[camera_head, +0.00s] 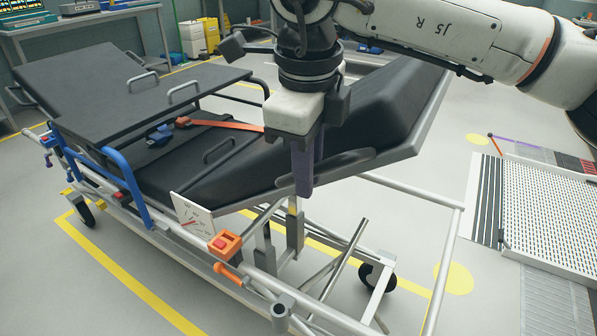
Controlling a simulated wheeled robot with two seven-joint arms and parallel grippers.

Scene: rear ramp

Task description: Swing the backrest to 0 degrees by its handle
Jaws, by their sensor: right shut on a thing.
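The black padded backrest (395,100) of the stretcher is tilted, rising toward the right from the middle of the frame. Its dark grey handle (345,162) runs along the near side edge. My right gripper (302,188) comes down from above and is shut on this handle. The fingers hide part of the handle, and my arm hides part of the backrest. A white angle dial (194,218) with a red needle stands at the near rail; its reading is too small to tell. My left gripper is not in view.
An orange box with a red button (225,245) and an orange lever (229,275) sit on the near frame. A ramp (550,215) lies at right. Floor between ramp and stretcher is clear.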

